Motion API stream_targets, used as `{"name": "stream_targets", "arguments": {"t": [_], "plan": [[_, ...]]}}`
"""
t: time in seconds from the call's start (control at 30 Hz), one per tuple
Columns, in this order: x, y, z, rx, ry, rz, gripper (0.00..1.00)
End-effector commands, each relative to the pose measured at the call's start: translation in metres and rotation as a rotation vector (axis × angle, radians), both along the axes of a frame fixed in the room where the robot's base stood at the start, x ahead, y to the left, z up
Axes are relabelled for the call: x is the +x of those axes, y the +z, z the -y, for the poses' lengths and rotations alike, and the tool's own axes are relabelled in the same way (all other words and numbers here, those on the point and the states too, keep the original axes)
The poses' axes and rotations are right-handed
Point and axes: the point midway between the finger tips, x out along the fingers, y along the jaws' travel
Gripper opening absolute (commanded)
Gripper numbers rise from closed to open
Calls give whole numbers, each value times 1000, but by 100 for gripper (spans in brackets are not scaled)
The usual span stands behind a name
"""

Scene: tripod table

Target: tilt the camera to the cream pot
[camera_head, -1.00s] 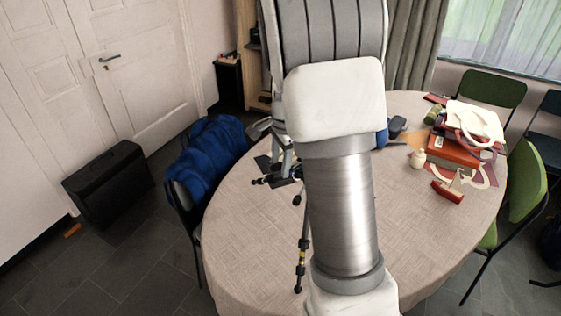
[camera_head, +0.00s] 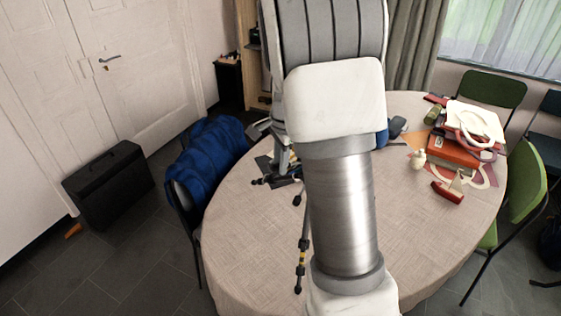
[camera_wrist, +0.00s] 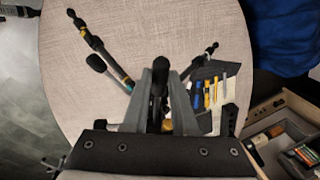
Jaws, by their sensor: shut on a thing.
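The cream pot (camera_head: 418,159) is small and stands on the right part of the round table, left of a red box. Black tripod legs (camera_head: 302,255) with yellow bands lie or reach low over the table left of my arm. The legs also show in the wrist view (camera_wrist: 103,50). My gripper (camera_wrist: 159,78) is shut on a black handle-like part (camera_wrist: 159,88) above the tripod. In the head view my arm covers most of the tripod and its top. I cannot make out the camera itself.
A dark tool roll with coloured tools (camera_wrist: 210,75) lies beside the tripod. A red box with papers (camera_head: 455,152) and a red-handled stamp (camera_head: 447,193) stand at the right. A chair with a blue jacket (camera_head: 208,160) is at the left. The table's front is clear.

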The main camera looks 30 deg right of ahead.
Motion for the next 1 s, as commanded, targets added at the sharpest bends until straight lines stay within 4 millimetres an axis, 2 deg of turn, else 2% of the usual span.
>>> {"name": "stream_targets", "arguments": {"t": [0.7, 1.0], "plan": [[0, 0, 0, 0, 0, 0, 0], [0, -6, -2, -53, 1, 2, 0]]}}
